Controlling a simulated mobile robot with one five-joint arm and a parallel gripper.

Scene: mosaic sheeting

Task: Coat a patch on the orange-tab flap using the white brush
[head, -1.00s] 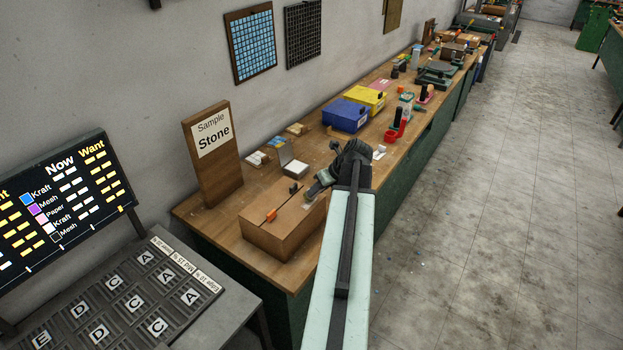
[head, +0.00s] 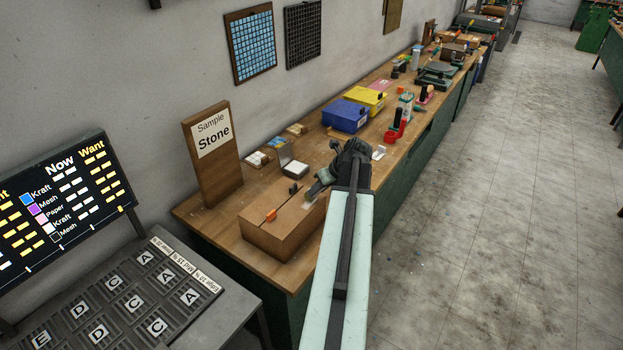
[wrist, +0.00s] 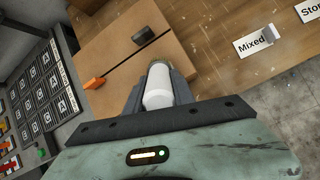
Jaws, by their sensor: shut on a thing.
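The cardboard box (head: 275,239) stands at the near end of the bench with its flaps closed. The orange tab (head: 271,214) is by the near end of the dark slit in its top; the tab also shows in the wrist view (wrist: 95,83). A black tab (head: 293,188) stands farther back. My gripper (head: 328,178) is over the right part of the box top. In the wrist view my gripper (wrist: 158,104) is shut on the white brush (wrist: 158,87), whose bristle end points at the flap. A small pale patch (head: 307,205) shows beside the brush end; contact is unclear.
The "Sample Stone" board (head: 212,153) stands at the wall. Blue (head: 345,117) and yellow (head: 366,99) boxes stand farther along. A "Mixed" card (wrist: 255,40) lies on the bench.

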